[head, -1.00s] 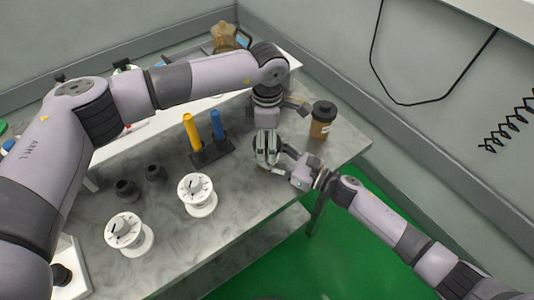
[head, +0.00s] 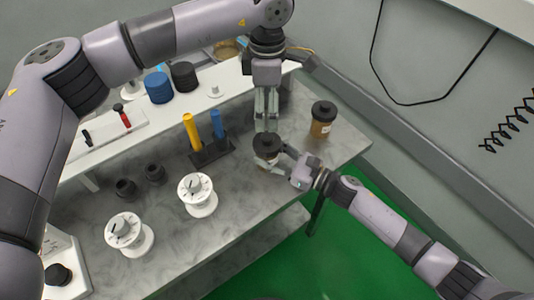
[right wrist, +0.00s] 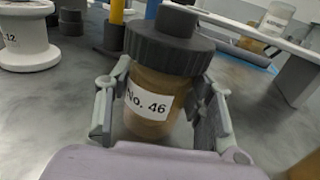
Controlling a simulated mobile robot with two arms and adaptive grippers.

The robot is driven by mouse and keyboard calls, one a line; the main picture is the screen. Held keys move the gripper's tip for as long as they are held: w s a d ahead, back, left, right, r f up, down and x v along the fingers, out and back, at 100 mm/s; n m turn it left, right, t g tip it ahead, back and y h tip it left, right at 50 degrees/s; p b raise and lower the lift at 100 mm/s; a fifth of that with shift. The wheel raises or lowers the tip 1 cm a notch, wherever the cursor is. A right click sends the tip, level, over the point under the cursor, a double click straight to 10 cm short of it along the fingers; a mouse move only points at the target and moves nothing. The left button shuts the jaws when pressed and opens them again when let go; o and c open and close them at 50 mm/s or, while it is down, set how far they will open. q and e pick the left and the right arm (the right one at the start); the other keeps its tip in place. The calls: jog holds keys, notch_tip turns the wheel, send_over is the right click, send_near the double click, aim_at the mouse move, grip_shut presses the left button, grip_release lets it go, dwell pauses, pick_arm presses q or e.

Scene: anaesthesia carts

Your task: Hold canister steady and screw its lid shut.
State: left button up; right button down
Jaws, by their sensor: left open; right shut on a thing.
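The canister (right wrist: 150,105) is amber brown with a white "No. 46" label. Its dark ribbed lid (right wrist: 168,45) with a knob sits on its top; it also shows in the head view (head: 267,142). I cannot tell how tight the lid is. My right gripper (head: 274,164) is shut around the canister's body, with one finger on each side in the right wrist view (right wrist: 160,112). The canister stands upright at the worktop. My left gripper (head: 266,122) points down just above the lid, open and empty, apart from it as far as I can see.
A second brown canister (head: 322,120) with a dark lid stands to the right. A yellow tube (head: 192,130) and a blue tube (head: 217,124) stand in a dark rack. White spools (head: 198,196) and small black parts (head: 155,173) stand on the grey worktop (head: 240,215). A white shelf runs behind.

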dwell(0.3)
jog(key=c, duration=0.7)
grip_release()
jog(key=v, duration=1.2)
jog(key=shift+d, duration=0.15)
